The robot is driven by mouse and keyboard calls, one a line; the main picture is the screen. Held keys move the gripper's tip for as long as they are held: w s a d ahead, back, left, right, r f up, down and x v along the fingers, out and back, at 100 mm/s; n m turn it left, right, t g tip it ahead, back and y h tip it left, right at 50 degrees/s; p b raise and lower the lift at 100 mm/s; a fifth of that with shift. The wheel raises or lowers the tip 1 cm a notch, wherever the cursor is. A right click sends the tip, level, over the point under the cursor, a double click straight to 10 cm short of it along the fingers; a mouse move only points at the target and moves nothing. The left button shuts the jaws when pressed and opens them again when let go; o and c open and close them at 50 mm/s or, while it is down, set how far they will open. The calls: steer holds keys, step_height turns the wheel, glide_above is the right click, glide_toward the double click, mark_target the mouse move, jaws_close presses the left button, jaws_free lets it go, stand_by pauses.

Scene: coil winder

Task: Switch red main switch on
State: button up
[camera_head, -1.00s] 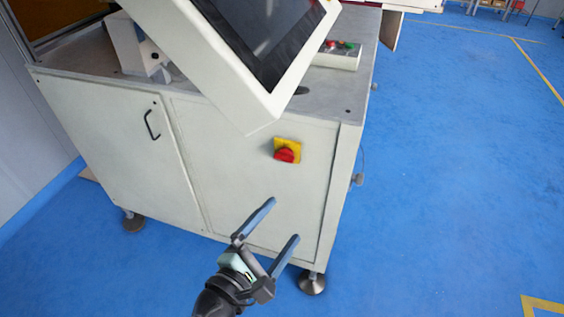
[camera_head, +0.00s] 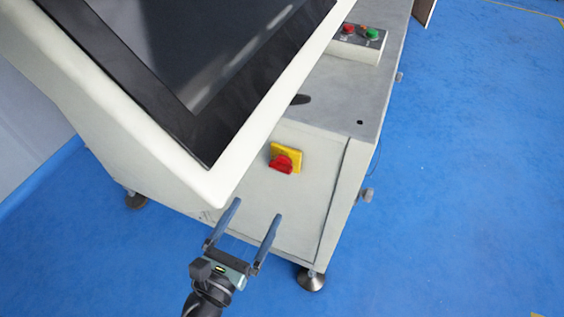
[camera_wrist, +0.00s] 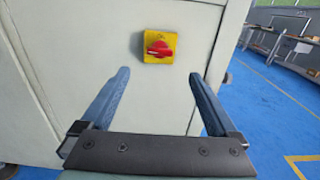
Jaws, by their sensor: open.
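The red main switch (camera_head: 281,164) is a red rotary knob on a yellow plate (camera_head: 291,154), fixed to the front panel of the white machine cabinet (camera_head: 262,212). In the wrist view the red knob (camera_wrist: 158,48) sits on its yellow plate (camera_wrist: 149,56) above and between the finger ends, with its grip bar lying roughly sideways. My gripper (camera_head: 257,208) is open and empty, with two blue-grey fingers spread apart. In the head view it is below and left of the switch, apart from it.
A large tilted screen (camera_head: 215,70) overhangs the cabinet at upper left, close above my gripper. A button box (camera_head: 358,42) with red and green buttons sits on the cabinet top. The blue floor (camera_head: 460,170) at the right is clear. Shelving (camera_wrist: 285,42) stands far off.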

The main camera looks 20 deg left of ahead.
mark_target(279, 171)
steer(key=w, duration=1.1)
steer(key=shift+w+d+b, duration=0.2)
steer(key=shift+w+b, duration=0.15)
steer(key=shift+b, duration=0.05)
steer(key=c, duration=1.4)
